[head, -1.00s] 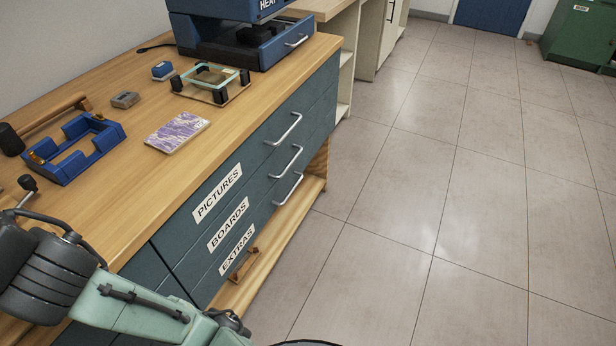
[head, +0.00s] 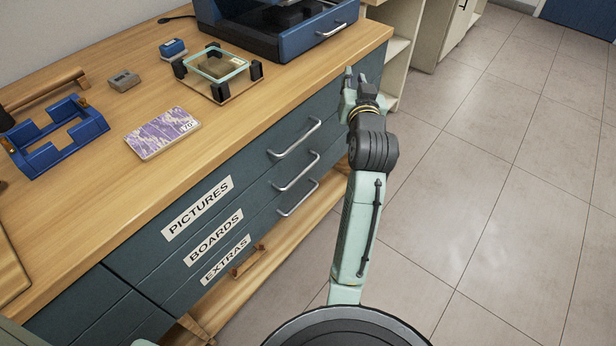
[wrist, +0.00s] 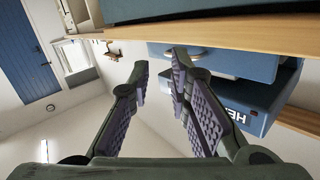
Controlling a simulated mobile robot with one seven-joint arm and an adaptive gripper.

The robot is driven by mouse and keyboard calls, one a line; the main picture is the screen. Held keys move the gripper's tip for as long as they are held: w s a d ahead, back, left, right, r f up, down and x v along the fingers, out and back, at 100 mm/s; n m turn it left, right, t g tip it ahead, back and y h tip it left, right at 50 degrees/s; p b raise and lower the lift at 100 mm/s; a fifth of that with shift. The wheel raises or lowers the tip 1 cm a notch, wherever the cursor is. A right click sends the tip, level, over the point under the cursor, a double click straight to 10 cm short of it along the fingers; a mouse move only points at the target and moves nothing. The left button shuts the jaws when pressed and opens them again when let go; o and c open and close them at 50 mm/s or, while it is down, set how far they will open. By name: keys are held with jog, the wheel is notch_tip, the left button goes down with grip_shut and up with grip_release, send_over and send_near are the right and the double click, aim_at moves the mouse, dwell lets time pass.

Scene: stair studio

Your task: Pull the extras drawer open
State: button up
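The extras drawer (head: 243,271) is the lowest of three dark blue-grey drawers in the workbench, with a white EXTRAS label. It looks shut, flush with the drawers above. Its silver bar handle (head: 298,199) sits below the handles of the boards drawer (head: 296,173) and the pictures drawer (head: 295,140). My gripper (head: 355,78) is in front of the bench's right end, near tabletop height, above and to the right of the handles, touching none. In the wrist view my gripper (wrist: 158,75) has its two fingers apart with nothing between them.
On the wooden bench top (head: 225,130) are a purple patterned booklet (head: 163,132), a blue holder (head: 55,135), a framed jig (head: 217,75) and a blue machine (head: 275,35). A wooden lower shelf (head: 262,285) runs beneath the drawers. The tiled floor (head: 500,210) at right is clear.

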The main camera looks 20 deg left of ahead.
jog(key=d+f+m+g, duration=0.1)
jog(key=d+f+g, duration=0.25)
jog(key=f, duration=0.85)
jog(key=m+g+y, duration=0.5)
jog(key=g+y, duration=0.2)
jog(key=y, duration=0.2)
send_near(304, 198)
jog(key=x, duration=0.3)
jog(key=p+x, duration=0.1)
jog(key=x, duration=0.2)
jog(key=p+x, duration=0.1)
jog(key=x, duration=0.3)
jog(key=shift+f, duration=0.3)
jog(key=shift+c, duration=0.3)
grip_shut()
